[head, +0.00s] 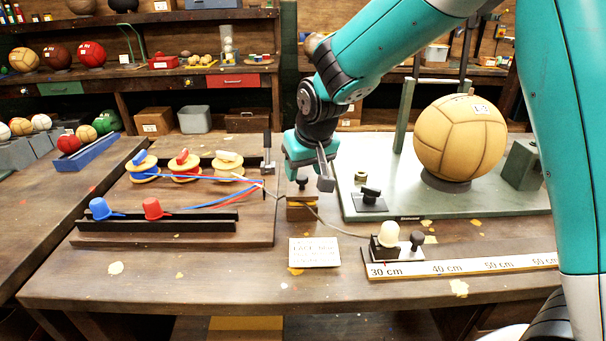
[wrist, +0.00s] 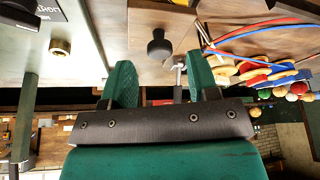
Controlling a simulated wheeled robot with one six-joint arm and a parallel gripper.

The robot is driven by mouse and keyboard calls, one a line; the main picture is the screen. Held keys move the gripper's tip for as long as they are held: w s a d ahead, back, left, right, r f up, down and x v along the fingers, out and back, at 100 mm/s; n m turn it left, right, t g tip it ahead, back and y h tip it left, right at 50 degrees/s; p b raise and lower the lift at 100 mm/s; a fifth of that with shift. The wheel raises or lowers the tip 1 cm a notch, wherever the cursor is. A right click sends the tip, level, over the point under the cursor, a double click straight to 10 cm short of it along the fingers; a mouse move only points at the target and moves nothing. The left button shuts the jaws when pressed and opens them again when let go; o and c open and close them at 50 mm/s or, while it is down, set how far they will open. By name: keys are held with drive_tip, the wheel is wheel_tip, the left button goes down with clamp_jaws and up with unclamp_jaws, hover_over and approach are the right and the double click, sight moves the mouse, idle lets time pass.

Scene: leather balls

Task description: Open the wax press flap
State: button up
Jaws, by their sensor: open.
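My gripper (head: 308,172) is above the middle of the bench. In the wrist view its two green fingers (wrist: 161,82) stand apart with nothing between them. Just below it in the head view is a small wooden block (head: 302,212) with a round black knob (head: 302,183) on top. The knob also shows in the wrist view (wrist: 159,46), beyond the fingertips and apart from them. This block may be the wax press; no label on it is readable. Its top looks flat and closed, partly hidden by my gripper.
A tan ball (head: 459,137) sits on a green plate (head: 400,209) to the right. A board with spools (head: 185,167) and coloured threads lies left. In front are a card (head: 314,252), a ruler (head: 470,265) and a cream-domed device (head: 388,235) with a cord.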

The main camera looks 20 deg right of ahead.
sight(302, 183)
drive_tip(key=shift+x, duration=1.3)
clamp_jaws()
drive_tip(key=shift+r, duration=0.1)
